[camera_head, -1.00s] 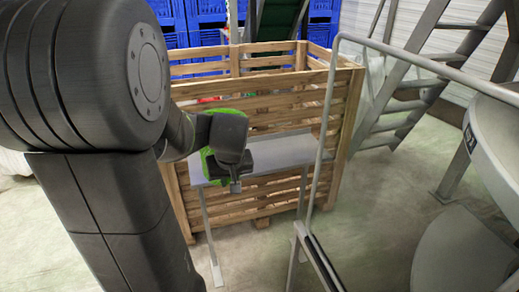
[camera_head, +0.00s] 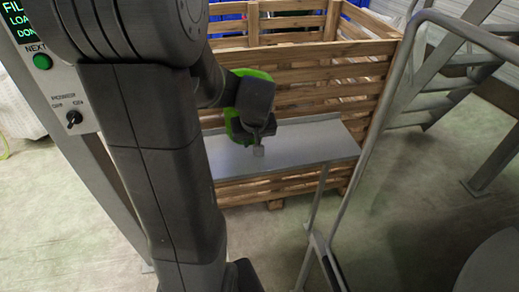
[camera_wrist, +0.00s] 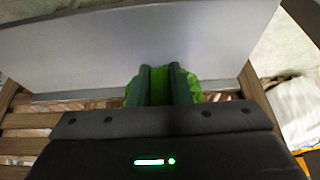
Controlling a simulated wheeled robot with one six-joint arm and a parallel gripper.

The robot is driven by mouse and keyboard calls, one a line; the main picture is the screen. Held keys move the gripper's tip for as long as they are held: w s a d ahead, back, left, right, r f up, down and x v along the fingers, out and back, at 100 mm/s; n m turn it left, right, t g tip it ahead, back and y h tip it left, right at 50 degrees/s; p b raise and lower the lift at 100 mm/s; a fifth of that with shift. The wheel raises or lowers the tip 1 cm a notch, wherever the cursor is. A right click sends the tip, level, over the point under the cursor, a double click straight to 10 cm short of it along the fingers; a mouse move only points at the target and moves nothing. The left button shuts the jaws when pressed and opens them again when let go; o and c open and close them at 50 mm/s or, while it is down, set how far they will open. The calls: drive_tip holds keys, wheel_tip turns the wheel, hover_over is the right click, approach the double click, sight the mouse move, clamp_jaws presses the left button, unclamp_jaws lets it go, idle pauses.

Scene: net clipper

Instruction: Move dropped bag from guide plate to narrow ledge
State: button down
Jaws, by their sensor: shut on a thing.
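My gripper (camera_head: 258,148) hangs over the narrow grey metal ledge (camera_head: 310,145) in front of a wooden crate. In the wrist view, the dark fingers of my gripper (camera_wrist: 160,70) are shut on a bright green bag (camera_wrist: 192,88), which bulges out on both sides of them. The ledge also shows in the wrist view (camera_wrist: 80,45), beyond the fingers. I cannot tell whether the bag touches it. In the head view I cannot make out the bag apart from the green parts around my gripper. I cannot identify a separate guide plate.
The slatted wooden crate (camera_head: 340,70) stands right behind the ledge. A bent grey handrail (camera_head: 378,130) rises at the right, near the ledge's end. Metal stairs (camera_head: 455,85) stand farther right. A control post (camera_head: 75,115) with a green button stands at the left.

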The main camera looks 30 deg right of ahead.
drive_tip(key=shift+f, duration=2.95)
drive_tip(key=shift+f+b, duration=0.15)
drive_tip(key=shift+b, duration=0.25)
drive_tip(key=c, duration=1.3)
unclamp_jaws()
drive_tip(key=shift+r, duration=0.2)
drive_tip(key=shift+r, duration=0.2)
drive_tip(key=p+v, duration=0.1)
drive_tip(key=v, duration=1)
drive_tip(key=shift+s+r, duration=0.2)
drive_tip(key=shift+r, duration=0.1)
